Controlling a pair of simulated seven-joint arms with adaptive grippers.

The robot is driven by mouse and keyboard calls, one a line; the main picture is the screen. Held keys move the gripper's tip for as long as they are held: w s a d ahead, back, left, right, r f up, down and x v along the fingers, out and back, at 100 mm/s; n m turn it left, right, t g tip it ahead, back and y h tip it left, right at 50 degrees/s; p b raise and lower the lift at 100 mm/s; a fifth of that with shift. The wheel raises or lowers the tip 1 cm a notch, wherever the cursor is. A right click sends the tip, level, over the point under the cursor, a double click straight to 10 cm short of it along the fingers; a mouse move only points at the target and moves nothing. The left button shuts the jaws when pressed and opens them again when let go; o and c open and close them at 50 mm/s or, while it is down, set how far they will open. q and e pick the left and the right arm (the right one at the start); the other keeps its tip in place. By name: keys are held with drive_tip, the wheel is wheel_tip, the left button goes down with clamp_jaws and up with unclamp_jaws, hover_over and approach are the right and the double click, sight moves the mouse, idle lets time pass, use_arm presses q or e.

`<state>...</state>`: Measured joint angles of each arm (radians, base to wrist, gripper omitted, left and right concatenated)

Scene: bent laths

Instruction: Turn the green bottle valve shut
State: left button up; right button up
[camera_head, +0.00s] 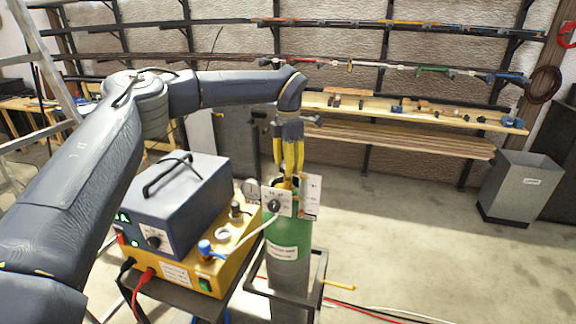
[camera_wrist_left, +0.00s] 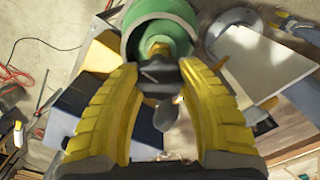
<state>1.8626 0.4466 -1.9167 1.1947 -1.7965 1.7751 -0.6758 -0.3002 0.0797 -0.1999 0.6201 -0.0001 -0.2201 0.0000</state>
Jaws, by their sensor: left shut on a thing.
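The bottle (camera_head: 289,232) has a green upper part and a grey lower part, and stands upright in a dark frame in the head view. The wrist view shows its green top (camera_wrist_left: 172,24) with brass fittings. My left gripper (camera_head: 289,174) reaches down from above, its yellow fingers at the bottle's top. In the left wrist view the gripper (camera_wrist_left: 160,72) is shut on the dark valve knob (camera_wrist_left: 160,78) between its fingertips. The white gauge panel (camera_head: 277,203) partly hides the valve in the head view. How far the valve is turned cannot be told. My right gripper is not in view.
A dark blue machine (camera_head: 180,205) sits on a yellow unit (camera_head: 190,270) left of the bottle, with cables and a hose nearby. A grey bin (camera_head: 518,188) stands at the right. A wooden bench (camera_head: 405,137) lines the back wall. The floor right of the bottle is mostly clear.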

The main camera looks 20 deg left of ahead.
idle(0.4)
use_arm(q)
drive_tip(key=o, duration=1.3)
wheel_tip(320, 180, up, 12)
